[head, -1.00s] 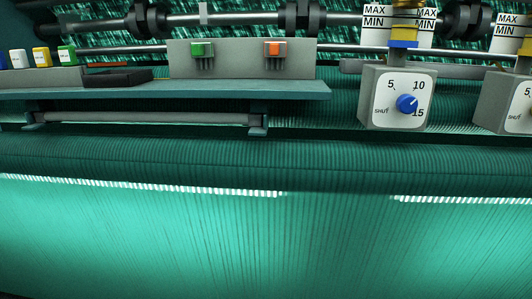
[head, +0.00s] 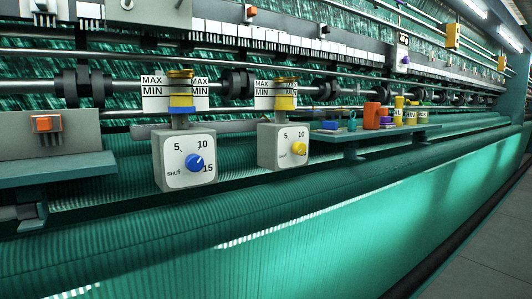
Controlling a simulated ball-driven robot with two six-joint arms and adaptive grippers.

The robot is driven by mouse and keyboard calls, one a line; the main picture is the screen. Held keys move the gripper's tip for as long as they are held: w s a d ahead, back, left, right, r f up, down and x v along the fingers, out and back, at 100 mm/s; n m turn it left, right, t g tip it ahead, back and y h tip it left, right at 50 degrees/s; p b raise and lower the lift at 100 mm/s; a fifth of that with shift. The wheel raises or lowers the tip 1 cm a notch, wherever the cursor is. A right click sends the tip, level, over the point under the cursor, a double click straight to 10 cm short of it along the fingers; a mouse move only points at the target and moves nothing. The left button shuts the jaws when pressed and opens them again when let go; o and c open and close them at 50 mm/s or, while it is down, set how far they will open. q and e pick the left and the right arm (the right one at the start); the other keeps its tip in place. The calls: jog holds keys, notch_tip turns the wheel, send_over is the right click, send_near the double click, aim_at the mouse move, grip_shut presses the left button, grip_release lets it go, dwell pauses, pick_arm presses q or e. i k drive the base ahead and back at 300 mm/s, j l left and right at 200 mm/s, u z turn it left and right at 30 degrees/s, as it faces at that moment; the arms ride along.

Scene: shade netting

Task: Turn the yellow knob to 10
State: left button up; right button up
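The yellow knob (head: 299,148) is on the front of a pale box (head: 277,146) right of the middle in the head view. Its dial shows 5, 10 and a partly hidden 15; the way the knob points is too small to tell. A similar box (head: 170,158) to its left carries a blue knob (head: 194,162), with a dial marked SHUT, 5, 10 and 15. Above each box is a MAX/MIN gauge plate. Neither of my grippers shows.
A shelf (head: 375,132) with several colored containers, among them an orange one (head: 371,115), is right of the yellow-knob box. An orange switch (head: 43,124) is at the left. Green netting (head: 330,235) fills the front; grey floor (head: 490,235) is clear at the lower right.

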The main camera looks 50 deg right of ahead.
aim_at(298, 148)
jog(key=z, duration=1.6)
